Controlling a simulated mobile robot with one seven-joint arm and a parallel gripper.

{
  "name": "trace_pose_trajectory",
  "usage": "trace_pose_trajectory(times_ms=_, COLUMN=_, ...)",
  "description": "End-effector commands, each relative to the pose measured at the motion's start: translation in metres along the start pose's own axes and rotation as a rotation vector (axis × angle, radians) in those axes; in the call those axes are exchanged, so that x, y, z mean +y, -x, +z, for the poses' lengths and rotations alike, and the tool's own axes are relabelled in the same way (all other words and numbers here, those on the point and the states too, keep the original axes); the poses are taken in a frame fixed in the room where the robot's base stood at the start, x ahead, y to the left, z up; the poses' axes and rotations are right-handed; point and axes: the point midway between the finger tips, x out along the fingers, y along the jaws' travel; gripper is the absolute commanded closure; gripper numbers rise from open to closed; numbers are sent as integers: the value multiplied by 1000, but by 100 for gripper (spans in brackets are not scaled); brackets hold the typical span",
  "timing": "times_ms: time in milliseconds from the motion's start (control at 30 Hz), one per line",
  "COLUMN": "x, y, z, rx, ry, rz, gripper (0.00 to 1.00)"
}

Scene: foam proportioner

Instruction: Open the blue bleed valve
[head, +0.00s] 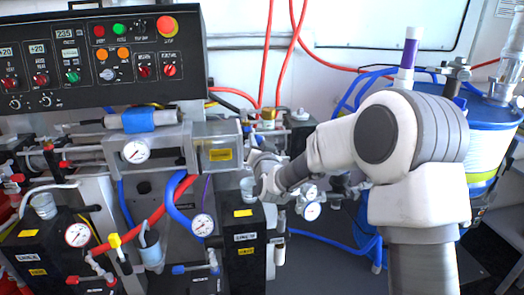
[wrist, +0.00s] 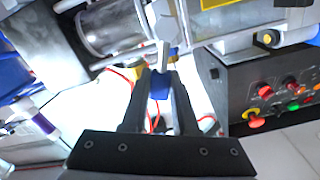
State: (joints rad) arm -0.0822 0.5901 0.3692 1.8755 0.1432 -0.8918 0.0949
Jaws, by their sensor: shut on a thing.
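The blue bleed valve (wrist: 160,88) shows in the wrist view as a small blue handle on the end of a pale metal fitting. My gripper (wrist: 161,78) has its two dark fingers on either side of the blue handle and is shut on it. In the head view my gripper (head: 258,178) is at the front of the machine, just right of the clear-topped box. The blue handle is hidden there behind my gripper and arm, so its exact angle is hard to tell.
A control panel (head: 100,55) with knobs and a red stop button is at the upper left. Gauges (head: 203,224), hoses and black pump blocks (head: 243,250) crowd the space around my gripper. A blue drum (head: 490,140) stands at the right behind my arm.

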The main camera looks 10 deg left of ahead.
Motion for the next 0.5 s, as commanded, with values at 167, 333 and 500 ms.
trace_pose_trajectory(times_ms=167, x=-10, y=0, z=4, rx=0, ry=149, rz=-3, gripper=100)
trace_pose_trajectory(times_ms=333, x=-16, y=0, z=5, rx=-1, ry=263, rz=-3, gripper=100)
trace_pose_trajectory(times_ms=500, x=-20, y=0, z=5, rx=-1, ry=342, rz=-2, gripper=100)
